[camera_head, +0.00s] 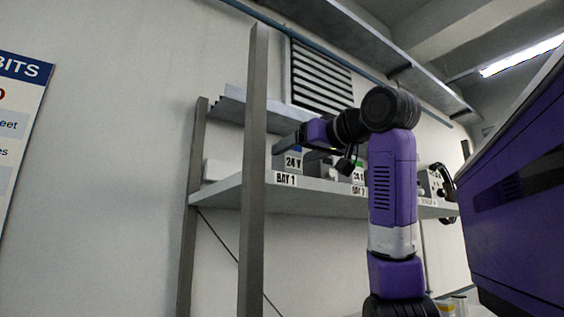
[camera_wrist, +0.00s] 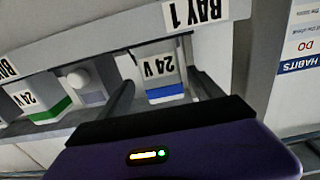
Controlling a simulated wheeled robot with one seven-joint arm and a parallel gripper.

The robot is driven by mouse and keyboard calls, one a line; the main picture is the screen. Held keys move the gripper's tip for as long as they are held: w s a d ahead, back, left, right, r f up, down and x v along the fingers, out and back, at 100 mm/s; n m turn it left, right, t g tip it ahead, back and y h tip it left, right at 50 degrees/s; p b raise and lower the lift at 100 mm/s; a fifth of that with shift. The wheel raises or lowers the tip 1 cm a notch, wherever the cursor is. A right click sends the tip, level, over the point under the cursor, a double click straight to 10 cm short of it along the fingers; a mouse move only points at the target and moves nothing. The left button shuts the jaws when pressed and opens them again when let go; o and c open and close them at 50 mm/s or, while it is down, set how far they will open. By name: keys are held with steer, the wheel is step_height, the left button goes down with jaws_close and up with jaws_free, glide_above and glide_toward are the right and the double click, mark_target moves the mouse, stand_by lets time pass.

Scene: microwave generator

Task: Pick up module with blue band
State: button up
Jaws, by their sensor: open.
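The module with the blue band (camera_wrist: 160,72) is a light grey block labelled "24 V". It stands on the shelf at the BAY 1 label, upside down in the wrist view. In the head view the module (camera_head: 291,163) is partly hidden behind my gripper (camera_head: 304,136). In the wrist view my gripper (camera_wrist: 162,84) is open, with one dark finger to each side of the module. I see a gap beside each finger, and I cannot tell how far the fingertips reach along the module.
A grey module with a round knob (camera_wrist: 82,80) stands beside it, then a "24 V" module with a green band (camera_wrist: 42,100). The shelf (camera_head: 230,189) has a grey upright post (camera_head: 253,200) in front at its left. A louvred vent (camera_head: 320,76) is above.

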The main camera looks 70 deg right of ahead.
mark_target(279, 160)
steer(key=p+x, duration=0.3)
steer(key=x, duration=0.3)
steer(key=shift+w+f, duration=0.1)
steer(key=shift+w, duration=0.3)
steer(key=shift+c, duration=0.2)
jaws_close()
